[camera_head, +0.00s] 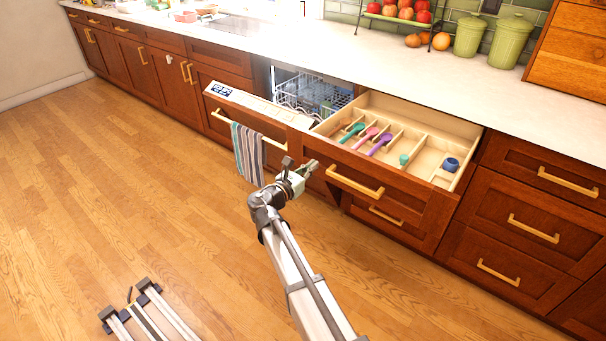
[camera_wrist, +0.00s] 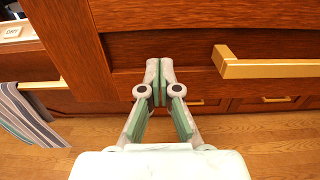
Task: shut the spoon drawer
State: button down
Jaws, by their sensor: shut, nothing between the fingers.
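The spoon drawer (camera_head: 362,174) stands pulled out from the counter front in the head view, with its wooden dividers showing. Inside lie a teal spoon (camera_head: 352,132), a pink spoon (camera_head: 365,137), a purple spoon (camera_head: 381,143) and a blue cup-like item (camera_head: 450,164). Its gold handle (camera_head: 355,182) is on the front; the handle also shows in the wrist view (camera_wrist: 270,68). My gripper (camera_head: 311,166) is shut and empty near the left end of the drawer front. In the wrist view my gripper (camera_wrist: 158,66) is left of the handle, close to the wood; contact cannot be told.
The dishwasher (camera_head: 260,105) stands partly open left of the drawer, with a striped towel (camera_head: 247,153) hanging on its handle. A closed drawer stack (camera_head: 530,215) is on the right. The wooden floor in front is mostly clear.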

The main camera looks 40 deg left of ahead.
jog(key=shift+w, duration=0.4)
jog(key=shift+w, duration=0.1)
